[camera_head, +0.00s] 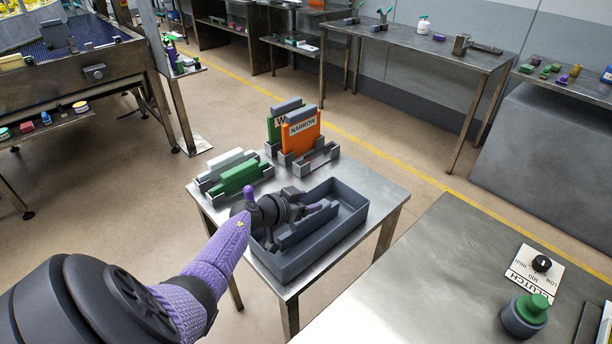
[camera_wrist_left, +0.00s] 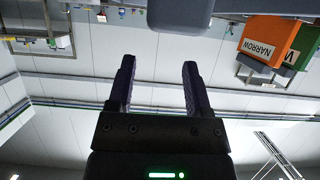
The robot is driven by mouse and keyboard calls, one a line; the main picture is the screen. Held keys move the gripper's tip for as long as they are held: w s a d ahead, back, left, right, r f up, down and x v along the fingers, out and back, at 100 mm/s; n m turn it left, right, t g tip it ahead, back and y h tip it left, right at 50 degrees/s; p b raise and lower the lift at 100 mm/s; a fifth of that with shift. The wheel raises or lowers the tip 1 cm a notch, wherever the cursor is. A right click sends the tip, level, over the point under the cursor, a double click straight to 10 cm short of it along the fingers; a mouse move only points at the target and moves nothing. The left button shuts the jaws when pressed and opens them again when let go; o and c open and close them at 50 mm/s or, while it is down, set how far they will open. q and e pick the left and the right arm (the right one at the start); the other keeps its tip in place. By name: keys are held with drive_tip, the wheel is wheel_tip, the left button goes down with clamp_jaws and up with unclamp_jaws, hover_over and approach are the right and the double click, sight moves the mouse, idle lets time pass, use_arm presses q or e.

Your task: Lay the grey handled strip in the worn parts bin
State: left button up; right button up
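The worn parts bin seems to be the dark grey open tray (camera_head: 352,222) at the front of the small metal table. A long grey strip (camera_head: 304,228), which looks like the handled strip, lies inside it; my gripper hides part of it and its handle. My left gripper (camera_head: 316,207) reaches over the bin from the left, just above and behind the strip. In the left wrist view its two fingers (camera_wrist_left: 159,88) are apart with nothing between them. A blurred grey shape (camera_wrist_left: 180,12) shows beyond the fingertips; I cannot tell what it is. My right gripper is not in view.
Behind the bin stand an orange NARROW holder (camera_head: 301,132), a green holder (camera_head: 274,128) and a small grey rack (camera_head: 318,158). Green (camera_head: 240,176) and white (camera_head: 222,163) strips lie in a rack at the left. A bench with a clutch knob (camera_head: 541,263) is at right.

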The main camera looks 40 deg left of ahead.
use_arm(q)
drive_tip(key=shift+o, duration=0.8)
wheel_tip(320, 180, up, 10)
drive_tip(key=p, duration=0.8)
